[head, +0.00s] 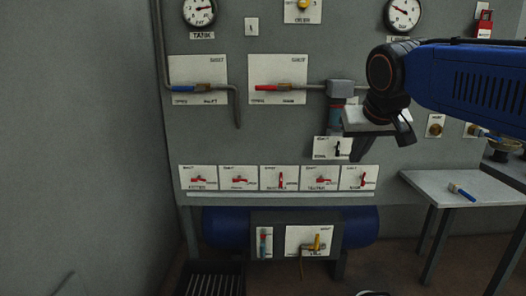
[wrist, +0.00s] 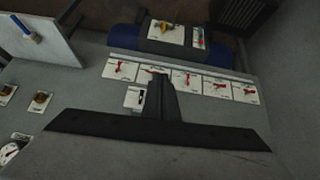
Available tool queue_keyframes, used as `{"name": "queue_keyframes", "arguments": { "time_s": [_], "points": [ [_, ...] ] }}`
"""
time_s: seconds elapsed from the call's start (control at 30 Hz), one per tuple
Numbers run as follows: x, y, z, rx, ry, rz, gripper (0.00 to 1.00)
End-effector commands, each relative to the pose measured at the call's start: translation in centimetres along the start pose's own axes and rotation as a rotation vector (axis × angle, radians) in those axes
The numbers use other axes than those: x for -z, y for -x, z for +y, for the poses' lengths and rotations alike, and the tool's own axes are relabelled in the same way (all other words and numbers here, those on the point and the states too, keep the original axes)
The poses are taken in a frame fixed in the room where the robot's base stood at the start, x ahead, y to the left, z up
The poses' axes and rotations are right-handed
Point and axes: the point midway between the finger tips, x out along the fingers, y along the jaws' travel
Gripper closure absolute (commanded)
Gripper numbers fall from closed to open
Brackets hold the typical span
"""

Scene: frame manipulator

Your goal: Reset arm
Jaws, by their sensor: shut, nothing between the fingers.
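My blue arm (head: 465,80) reaches in from the right in the head view. My gripper (head: 362,148) hangs in front of the grey panel (head: 275,135), close to the small plate with a black switch (head: 338,148). The gripper looks shut and empty. In the wrist view my gripper (wrist: 157,82) shows as dark fingers together, below the row of red-handled switches (wrist: 185,80). The wrist view looks upside down relative to the head view. I cannot tell whether the fingers touch the panel.
A blue tank (head: 225,228) lies under the panel, with a yellow-handled valve (head: 317,243) in front. Pipes with a blue handle (head: 185,88) and a red handle (head: 270,87) run across the panel. A side table (head: 465,190) at right holds a blue brush-like item (head: 462,190). The left wall side is clear.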

Motion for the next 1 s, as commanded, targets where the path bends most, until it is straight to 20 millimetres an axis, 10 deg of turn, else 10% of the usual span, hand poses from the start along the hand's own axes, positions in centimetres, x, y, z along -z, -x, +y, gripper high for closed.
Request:
{"name": "queue_keyframes", "arguments": {
  "time_s": [0.53,0.7,1.0],
  "points": [
    [-28.5,-6.3,4.9,0.023,-0.02,-0.196,1.0],
    [-32.3,-7.3,4.9,0.032,-0.025,-0.219,1.0],
    [-32.9,-7.5,4.9,0.034,-0.025,-0.224,1.0]
  ]
}}
